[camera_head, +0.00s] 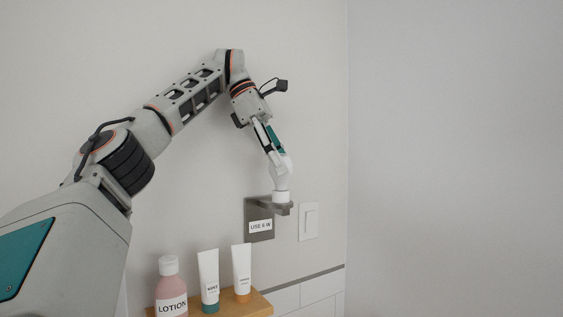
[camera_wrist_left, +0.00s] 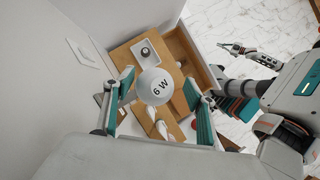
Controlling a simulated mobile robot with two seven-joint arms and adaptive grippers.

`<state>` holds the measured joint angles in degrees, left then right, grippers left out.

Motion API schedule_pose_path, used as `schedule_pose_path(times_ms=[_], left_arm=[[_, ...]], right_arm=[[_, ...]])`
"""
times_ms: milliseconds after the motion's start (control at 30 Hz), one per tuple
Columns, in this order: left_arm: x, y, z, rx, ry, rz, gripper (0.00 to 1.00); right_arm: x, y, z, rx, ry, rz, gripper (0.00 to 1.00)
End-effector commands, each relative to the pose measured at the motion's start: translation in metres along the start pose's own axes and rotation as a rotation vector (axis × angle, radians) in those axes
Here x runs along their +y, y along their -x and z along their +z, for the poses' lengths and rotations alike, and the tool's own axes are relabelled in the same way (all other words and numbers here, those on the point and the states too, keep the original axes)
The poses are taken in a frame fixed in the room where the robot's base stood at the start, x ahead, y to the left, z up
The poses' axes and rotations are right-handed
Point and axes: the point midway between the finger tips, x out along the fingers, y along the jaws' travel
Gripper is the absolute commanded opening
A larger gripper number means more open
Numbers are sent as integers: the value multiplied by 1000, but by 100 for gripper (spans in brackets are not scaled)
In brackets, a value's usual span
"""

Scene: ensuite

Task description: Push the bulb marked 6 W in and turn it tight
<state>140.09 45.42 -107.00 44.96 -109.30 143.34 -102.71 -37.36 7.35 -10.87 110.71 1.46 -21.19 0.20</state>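The white bulb (camera_head: 281,178) marked 6 W stands base down at the metal wall holder (camera_head: 283,207), whose plate reads USE 6 W. I cannot tell how deep its base sits. In the left wrist view the bulb (camera_wrist_left: 155,87) lies between the fingers with its mark facing the camera. My left gripper (camera_head: 274,150) reaches down at a slant to the bulb's top. Its fingers are spread, with a visible gap on the right side of the bulb in the wrist view. My right gripper (camera_wrist_left: 229,48) is small and far from the bulb; its opening is unclear.
A wooden shelf (camera_head: 257,306) below carries a pink lotion bottle (camera_head: 170,290) and two white tubes, one of them here (camera_head: 209,275). A light switch (camera_head: 308,221) is on the wall right of the holder. A white tray (camera_wrist_left: 158,54) lies on wood lower down.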

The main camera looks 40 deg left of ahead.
Motion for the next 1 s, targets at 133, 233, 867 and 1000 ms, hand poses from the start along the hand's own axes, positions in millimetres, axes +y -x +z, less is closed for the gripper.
schedule_pose_path(times_ms=[133, 233, 867, 1000], left_arm=[[6, 1, -8, -4, 18, 5, 57], [7, 0, -8, -3, 19, 6, 57], [5, -1, -8, 1, 174, 93, 57], [4, 0, -7, 1, 258, 144, 57]], right_arm=[[0, 0, 0, 0, 0, 0, 0], [0, 0, 0, -1, 0, 0, 0], [0, 0, 0, 0, 0, 0, 0], [0, 0, 0, 0, 0, 0, 0]])
